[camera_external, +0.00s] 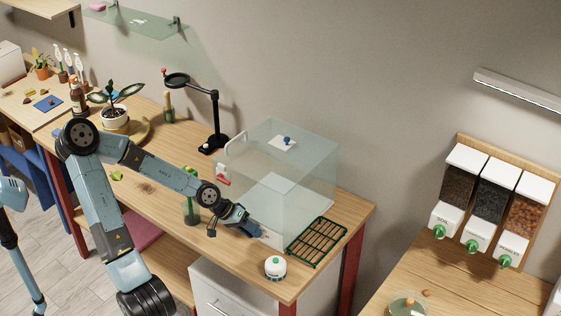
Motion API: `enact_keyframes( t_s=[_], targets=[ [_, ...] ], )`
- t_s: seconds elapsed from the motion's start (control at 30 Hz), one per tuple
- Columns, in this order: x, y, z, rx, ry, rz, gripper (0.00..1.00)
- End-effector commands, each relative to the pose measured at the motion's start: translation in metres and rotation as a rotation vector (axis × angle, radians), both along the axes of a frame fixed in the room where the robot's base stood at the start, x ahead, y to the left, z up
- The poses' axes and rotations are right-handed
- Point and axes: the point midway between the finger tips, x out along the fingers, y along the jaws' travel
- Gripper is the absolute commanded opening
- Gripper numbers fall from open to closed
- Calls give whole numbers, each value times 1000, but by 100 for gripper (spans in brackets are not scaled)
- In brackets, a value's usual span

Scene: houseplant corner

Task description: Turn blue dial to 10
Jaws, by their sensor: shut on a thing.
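A clear box (310,165) with a white base (272,238) stands at the right end of the wooden bench. A small blue knob (287,140) on a white plate sits on top of the box, apart from my gripper.
A green bottle (191,212) stands close beside my forearm. A black stand (215,125) and potted plant (115,117) are farther back.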

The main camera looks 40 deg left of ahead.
Motion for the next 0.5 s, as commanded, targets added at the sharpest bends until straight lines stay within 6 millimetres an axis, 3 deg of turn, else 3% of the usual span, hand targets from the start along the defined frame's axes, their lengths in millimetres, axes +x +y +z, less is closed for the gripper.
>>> enact_keyframes(
  t_s=[0.5],
  targets=[
    [-1, -2, 1, 218, 5, 1, 1]
  ],
)
